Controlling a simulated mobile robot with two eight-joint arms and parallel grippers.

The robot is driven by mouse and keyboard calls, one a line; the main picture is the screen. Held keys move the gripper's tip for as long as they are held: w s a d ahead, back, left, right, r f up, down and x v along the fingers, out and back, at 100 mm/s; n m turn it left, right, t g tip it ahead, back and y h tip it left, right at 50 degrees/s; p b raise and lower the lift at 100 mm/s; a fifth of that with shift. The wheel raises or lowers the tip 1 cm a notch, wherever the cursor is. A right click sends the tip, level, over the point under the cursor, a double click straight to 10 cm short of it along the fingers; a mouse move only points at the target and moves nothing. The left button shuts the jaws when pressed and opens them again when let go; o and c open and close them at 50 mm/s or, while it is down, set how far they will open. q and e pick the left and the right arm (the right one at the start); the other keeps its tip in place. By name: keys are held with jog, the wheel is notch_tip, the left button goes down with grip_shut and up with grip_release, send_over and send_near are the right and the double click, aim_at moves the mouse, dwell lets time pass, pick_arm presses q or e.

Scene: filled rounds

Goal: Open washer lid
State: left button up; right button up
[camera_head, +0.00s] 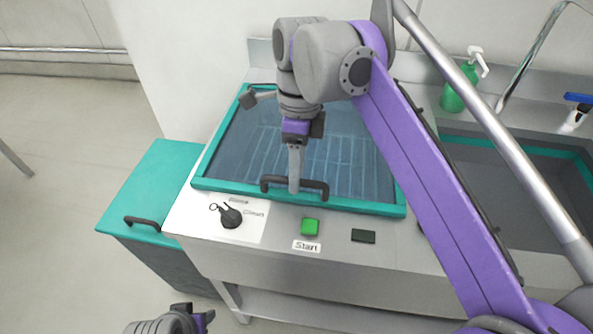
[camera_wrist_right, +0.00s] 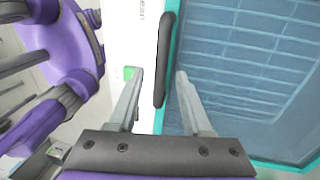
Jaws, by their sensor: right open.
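The washer lid (camera_head: 345,130) is a see-through panel in a teal frame, lying closed over the washer. Its dark bar handle (camera_head: 318,185) is on the front edge. The handle also shows in the right wrist view (camera_wrist_right: 166,55). My right gripper (camera_head: 294,188) points down at the middle of the handle and hides part of it. In the wrist view its two fingers (camera_wrist_right: 160,75) are apart, one on each side of the handle, and hold nothing. My left gripper (camera_head: 203,318) shows only partly at the bottom edge of the head view, away from the washer.
On the front panel are a black knob (camera_head: 231,216), a green button (camera_head: 310,226) above a "Start" label and a dark rectangle (camera_head: 363,236). A teal-topped cabinet (camera_head: 150,190) stands at left. At right are a sink (camera_head: 520,190) and a green soap bottle (camera_head: 452,97).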

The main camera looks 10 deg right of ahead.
jog(key=shift+c, duration=0.2)
grip_shut()
dwell(1.3)
